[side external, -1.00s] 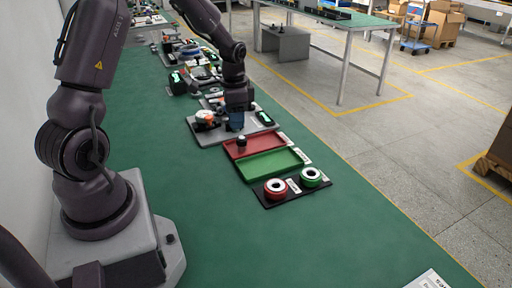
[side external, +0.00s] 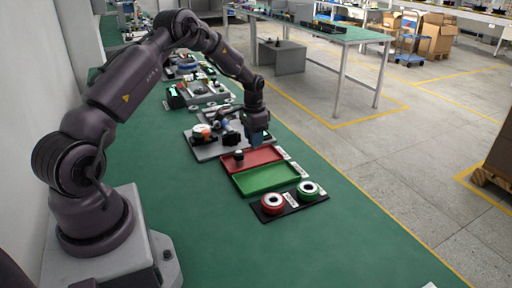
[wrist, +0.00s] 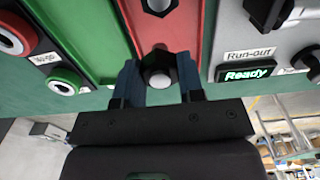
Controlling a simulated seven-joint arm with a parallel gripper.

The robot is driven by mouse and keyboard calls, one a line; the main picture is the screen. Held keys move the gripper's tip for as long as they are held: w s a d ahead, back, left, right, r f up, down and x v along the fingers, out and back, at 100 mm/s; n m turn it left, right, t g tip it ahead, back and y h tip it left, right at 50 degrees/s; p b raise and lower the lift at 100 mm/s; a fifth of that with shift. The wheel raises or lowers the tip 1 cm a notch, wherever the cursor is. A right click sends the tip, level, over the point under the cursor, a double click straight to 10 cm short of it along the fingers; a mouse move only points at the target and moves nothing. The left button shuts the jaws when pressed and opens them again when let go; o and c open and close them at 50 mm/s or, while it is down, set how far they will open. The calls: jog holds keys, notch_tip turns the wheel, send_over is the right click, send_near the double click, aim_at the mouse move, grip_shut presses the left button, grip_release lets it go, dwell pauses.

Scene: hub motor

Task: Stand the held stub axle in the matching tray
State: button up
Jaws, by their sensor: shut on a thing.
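My gripper (side external: 258,138) hangs over the right end of the red tray (side external: 268,155) in the side external view. In the wrist view its blue fingers (wrist: 159,82) are shut on a stub axle (wrist: 158,72), whose round light end and dark hex body show between them. The red tray (wrist: 180,30) lies behind it; I cannot tell whether the axle touches the floor. Another stub axle (side external: 239,155) stands at the red tray's left end; it also shows in the wrist view (wrist: 158,6). The green tray (side external: 268,178) is beside the red one and empty.
A red ring (side external: 272,203) and a green ring (side external: 308,190) sit on a black plate in front of the green tray. Behind the red tray is a grey fixture plate (side external: 207,152) with dark parts. The wrist view shows its "Ready" display (wrist: 248,73).

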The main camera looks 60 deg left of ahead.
jog(key=shift+w+a+f, duration=0.25)
jog(key=shift+w+f, duration=0.2)
jog(key=shift+f, duration=0.1)
jog(key=shift+w+a+f, duration=0.1)
jog(key=shift+f, duration=0.8)
jog(key=shift+w+a+f, duration=0.1)
jog(key=shift+f, duration=0.8)
jog(key=shift+f, duration=0.1)
jog(key=o, duration=1.1)
jog(key=shift+f, duration=0.1)
